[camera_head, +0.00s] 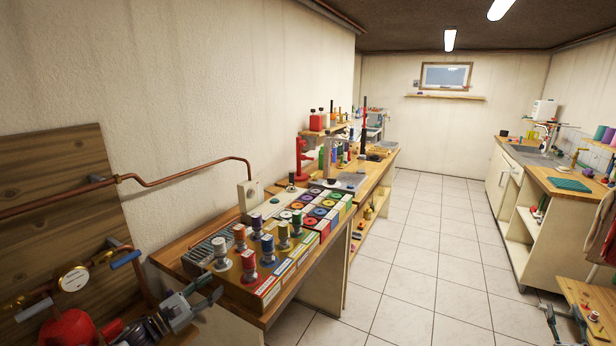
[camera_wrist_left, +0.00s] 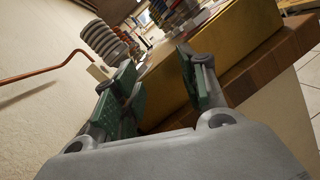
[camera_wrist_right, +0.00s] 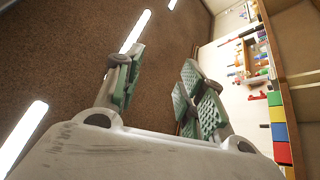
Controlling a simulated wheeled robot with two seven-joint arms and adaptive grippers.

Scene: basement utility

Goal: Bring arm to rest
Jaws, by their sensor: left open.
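My left gripper (camera_head: 212,289) is low at the left in the head view, beside the near left end of the wooden bench (camera_head: 173,259). In the left wrist view its jaws (camera_wrist_left: 156,72) are apart with nothing between them, near the bench's yellowish box side (camera_wrist_left: 226,47). My right gripper (camera_head: 563,313) is at the lower right of the head view, pointing upward. In the right wrist view its jaws (camera_wrist_right: 165,62) are apart and empty, with the ceiling behind them. Most of both arms is out of view.
Several coloured knobs on a yellow-sided box (camera_head: 258,295) stand close to my left gripper. A copper pipe (camera_head: 190,172) and a gauge (camera_head: 74,279) are at the left. A small wooden table (camera_head: 586,296) is near my right gripper. Tiled floor (camera_head: 430,262) between the benches is clear.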

